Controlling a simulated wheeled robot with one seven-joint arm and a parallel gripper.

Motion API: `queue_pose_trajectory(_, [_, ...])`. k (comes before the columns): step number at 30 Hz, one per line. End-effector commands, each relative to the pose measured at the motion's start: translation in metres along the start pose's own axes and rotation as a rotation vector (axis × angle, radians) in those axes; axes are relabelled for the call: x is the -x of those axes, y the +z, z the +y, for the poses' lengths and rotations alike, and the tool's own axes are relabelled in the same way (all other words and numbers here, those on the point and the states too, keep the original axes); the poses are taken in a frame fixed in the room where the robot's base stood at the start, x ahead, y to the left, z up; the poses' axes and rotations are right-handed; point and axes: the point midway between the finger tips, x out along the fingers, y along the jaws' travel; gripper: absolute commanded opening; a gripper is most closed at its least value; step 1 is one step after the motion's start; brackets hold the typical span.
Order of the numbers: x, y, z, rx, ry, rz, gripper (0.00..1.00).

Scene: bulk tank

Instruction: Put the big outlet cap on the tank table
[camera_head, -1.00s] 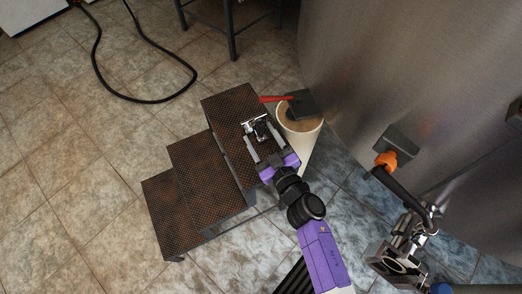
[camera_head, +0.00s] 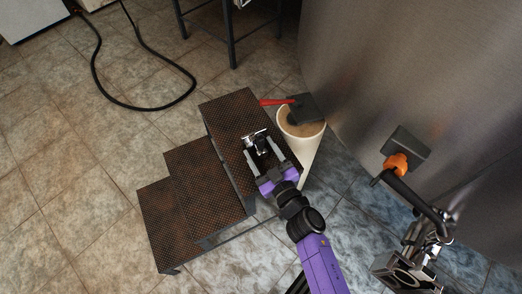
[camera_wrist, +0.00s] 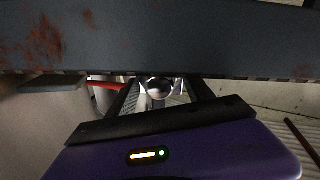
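My gripper (camera_head: 262,150) is over the top step of the step stool in the head view. Its two fingers are closed around a shiny metal piece (camera_head: 256,140), which looks like the outlet cap. In the wrist view the rounded silver piece (camera_wrist: 158,88) sits between the finger ends, partly hidden by a wide grey bar with reddish stains. Whether the piece touches the step is unclear. A dark-legged table (camera_head: 231,42) stands at the top edge of the head view, with its top mostly out of frame; I cannot tell if it is the tank table.
The brown-topped step stool (camera_head: 191,175) lies under and left of my gripper. A white bucket (camera_head: 309,150) with a red-handled tool (camera_head: 279,102) stands right of it. The steel tank (camera_head: 420,70) fills the right, with metal fittings (camera_head: 408,270) below. A black hose (camera_head: 141,108) lies on open floor.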

Motion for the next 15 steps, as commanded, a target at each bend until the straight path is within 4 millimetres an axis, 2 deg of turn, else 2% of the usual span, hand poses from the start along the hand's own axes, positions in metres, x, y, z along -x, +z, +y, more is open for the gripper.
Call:
queue_pose_trajectory(1, [0.0000, 0.0001, -0.0001, 0.000, 0.000, -0.001, 0.71])
queue_pose_trajectory(3, [0.0001, 0.0001, -0.0002, 0.000, 0.000, -0.001, 0.81])
queue_pose_trajectory(15, [0.0026, -0.0039, 0.0009, -0.001, 0.000, -0.002, 0.81])
